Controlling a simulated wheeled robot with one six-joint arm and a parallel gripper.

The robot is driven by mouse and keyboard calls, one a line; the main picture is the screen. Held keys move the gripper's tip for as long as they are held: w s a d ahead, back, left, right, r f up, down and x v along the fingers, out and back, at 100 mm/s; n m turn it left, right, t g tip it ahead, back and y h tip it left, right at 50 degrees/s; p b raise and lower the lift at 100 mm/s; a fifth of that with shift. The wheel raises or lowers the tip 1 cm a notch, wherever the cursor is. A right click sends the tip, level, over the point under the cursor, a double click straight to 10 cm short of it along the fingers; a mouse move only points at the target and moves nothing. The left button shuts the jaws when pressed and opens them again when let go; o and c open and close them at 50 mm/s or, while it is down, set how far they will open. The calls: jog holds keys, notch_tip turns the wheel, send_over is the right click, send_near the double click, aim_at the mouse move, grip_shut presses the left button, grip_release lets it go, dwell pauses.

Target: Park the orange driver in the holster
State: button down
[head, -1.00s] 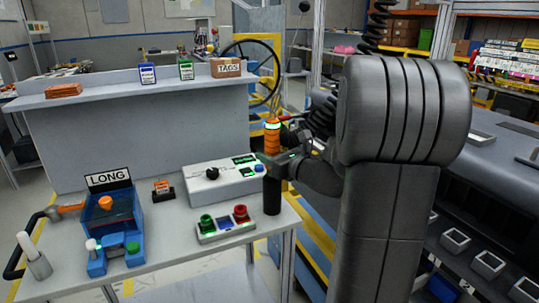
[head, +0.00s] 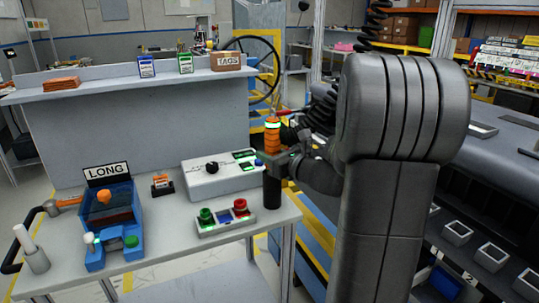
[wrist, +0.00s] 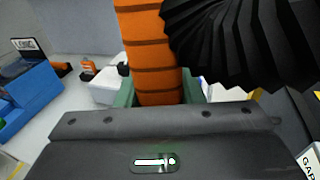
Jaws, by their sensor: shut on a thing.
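The orange driver (head: 272,137) is upright, with a glowing green band near its top. My gripper (head: 275,161) is shut around its lower part. In the wrist view the driver's ribbed orange body (wrist: 152,45) stands between the green jaw pads of my gripper (wrist: 160,92). A black upright cylinder, which looks like the holster (head: 272,190), is at the right end of the grey table, directly below the gripper in the head view. The driver's lower end is hidden by the gripper, so I cannot tell whether it is inside the cylinder.
A white control box (head: 222,177) and a button panel (head: 224,218) stand left of the cylinder. A blue fixture (head: 112,222) with a LONG sign is further left. A raised shelf (head: 120,84) runs behind the table.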

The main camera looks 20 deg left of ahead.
jog(key=shift+f, duration=0.2)
jog(key=c, duration=0.9)
grip_release()
jog(key=v, duration=1.4)
jog(key=shift+a, duration=0.1)
jog(key=x, duration=1.4)
jog(key=shift+r, duration=0.2)
